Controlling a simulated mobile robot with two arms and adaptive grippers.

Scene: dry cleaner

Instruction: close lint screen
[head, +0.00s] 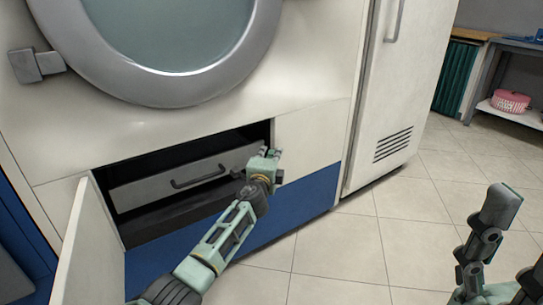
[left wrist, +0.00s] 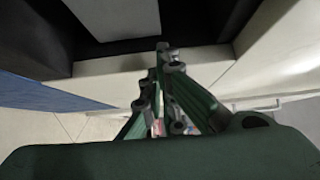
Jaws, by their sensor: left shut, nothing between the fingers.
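The lint screen (head: 190,180) is a pale grey drawer-like front with a dark bar handle, inside the dark opening low on the machine. Its front looks set back behind the opening's edge; how far is hard to tell. My left gripper (head: 268,163) is at the right side of the opening, in front of the screen's right end and apart from the handle. Its fingers show together and empty in the left wrist view (left wrist: 165,62). My right gripper (head: 497,210) is at the lower right, away from the machine; its jaws are unclear.
An open white access panel (head: 75,250) stands out at the left of the opening. The round door (head: 180,35) is above. A white cabinet (head: 395,100) with a vent stands to the right. The tiled floor (head: 330,255) in front is clear.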

